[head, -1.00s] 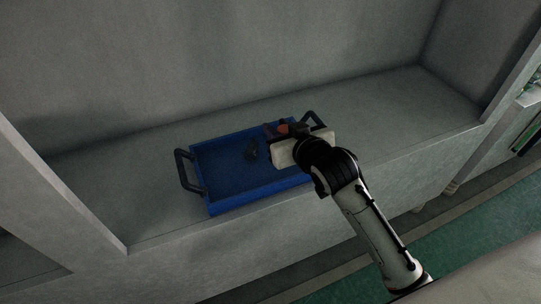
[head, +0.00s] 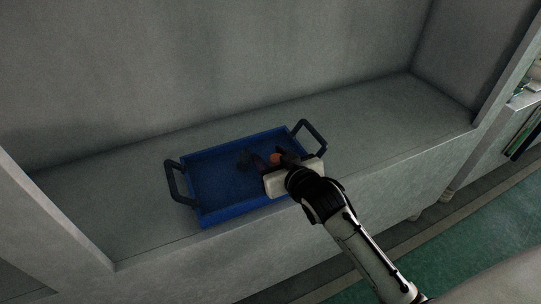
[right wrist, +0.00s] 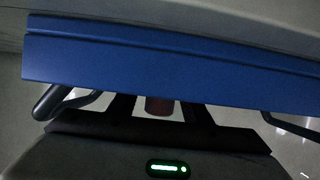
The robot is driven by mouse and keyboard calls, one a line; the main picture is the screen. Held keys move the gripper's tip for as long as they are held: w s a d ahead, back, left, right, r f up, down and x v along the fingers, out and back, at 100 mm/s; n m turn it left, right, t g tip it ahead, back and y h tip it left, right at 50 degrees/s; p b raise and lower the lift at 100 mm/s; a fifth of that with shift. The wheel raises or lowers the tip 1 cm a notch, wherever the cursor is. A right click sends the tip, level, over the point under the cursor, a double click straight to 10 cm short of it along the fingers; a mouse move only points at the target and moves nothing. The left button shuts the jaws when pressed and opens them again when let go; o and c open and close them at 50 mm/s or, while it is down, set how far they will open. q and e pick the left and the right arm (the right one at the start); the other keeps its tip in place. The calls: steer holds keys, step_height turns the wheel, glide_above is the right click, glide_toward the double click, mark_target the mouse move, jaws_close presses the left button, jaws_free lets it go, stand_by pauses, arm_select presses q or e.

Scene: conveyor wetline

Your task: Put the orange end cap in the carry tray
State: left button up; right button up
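The blue carry tray (head: 205,216) stands on the grey ledge in the head view, its handles at left and right. My right gripper (head: 271,157) is over the right part of the tray, its fingers pointing down and inward. The orange end cap (head: 276,158) is between its fingers. In the right wrist view the cap (right wrist: 158,106) looks dark red, with a narrow gap to each finger, so the gripper looks open around it. Whether the cap touches the tray floor is hidden. The tray also fills the upper right wrist view (right wrist: 160,65). My left gripper is out of view.
The tray's right handle (head: 318,139) rises close to my right gripper. A grey wall stands behind the ledge, with side panels. The ledge is bare left and right of the tray.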

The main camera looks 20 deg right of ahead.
steer(key=shift+r, duration=0.2)
steer(key=p+v, duration=0.2)
steer(key=v, duration=1)
steer(key=shift+d+p, duration=0.1)
steer(key=shift+p, duration=0.3)
